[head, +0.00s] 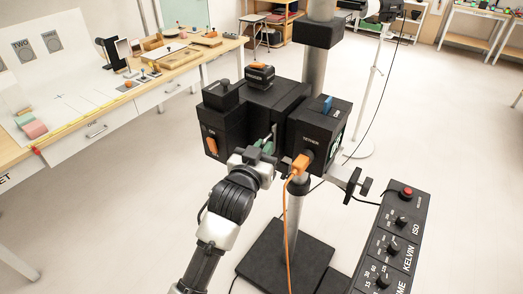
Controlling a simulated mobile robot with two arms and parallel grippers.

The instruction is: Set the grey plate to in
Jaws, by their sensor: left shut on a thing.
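A black boxy device (275,100) stands on a pole in the middle of the head view. Its right face reads TETHER and has an orange plug with a cable (299,165). A thin grey plate (274,131) shows edge-on at the recess between the device's front blocks. My left gripper (263,150) comes from below and is shut at this plate, with greenish parts at its fingertips. The fingers hide much of the plate, so how deep it sits is hard to tell. My right gripper is not in view.
An orange lever (211,141) is on the device's left block. A black control panel (395,240) with knobs and a red button stands at the lower right. A wooden table (150,85) with props is at the left. Open floor lies behind.

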